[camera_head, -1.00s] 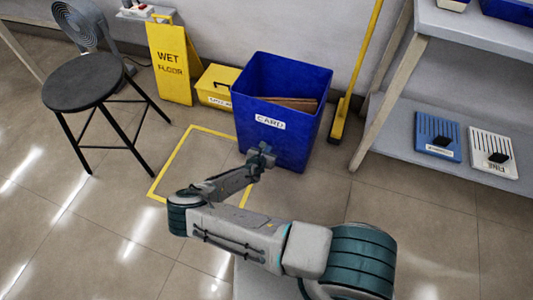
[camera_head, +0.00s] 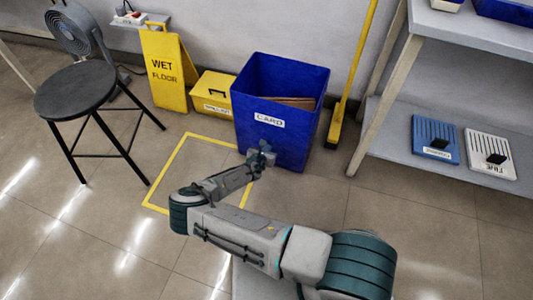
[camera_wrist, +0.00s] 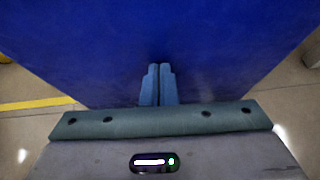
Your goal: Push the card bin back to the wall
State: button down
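The blue card bin (camera_head: 280,118) stands upright on the tiled floor near the wall, with a white CARD label on its front and some brown cardboard inside. My gripper (camera_head: 262,158) is low at the bin's front face, seeming to touch it. In the wrist view the blue bin wall (camera_wrist: 220,50) fills most of the picture. There the two fingers of my gripper (camera_wrist: 158,72) are pressed together with nothing between them, pointing at the bin. The wall (camera_head: 290,25) is behind the bin; any gap between them is hidden by the bin.
A yellow box (camera_head: 213,93) and a yellow wet floor sign (camera_head: 167,70) stand left of the bin. A yellow-handled broom (camera_head: 337,125) leans at its right, beside a shelf (camera_head: 390,150). A black stool (camera_head: 75,90) and fan (camera_head: 75,30) are far left.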

jog(key=shift+w+d, duration=0.3)
jog(key=shift+w, duration=0.35)
jog(key=shift+w+b, duration=0.1)
jog(key=shift+b, duration=0.2)
jog(key=shift+w+d+b, duration=0.3)
jog(key=shift+w+b, duration=0.1)
jog(key=shift+w, duration=0.35)
jog(key=shift+w+d+b, duration=0.35)
jog(key=shift+w+b, duration=0.1)
jog(key=shift+w, duration=0.25)
jog(key=shift+w+d+b, duration=0.3)
jog(key=shift+w+b, duration=0.1)
jog(key=shift+w, duration=0.35)
jog(key=shift+w+d+b, duration=0.35)
jog(key=shift+w+b, duration=0.15)
jog(key=shift+w, duration=0.25)
jog(key=shift+w+d+b, duration=0.3)
jog(key=shift+w+b, duration=0.2)
jog(key=shift+w, duration=0.3)
jog(key=shift+w+d+b, duration=0.35)
jog(key=shift+w+b, duration=0.15)
jog(key=shift+w, duration=0.25)
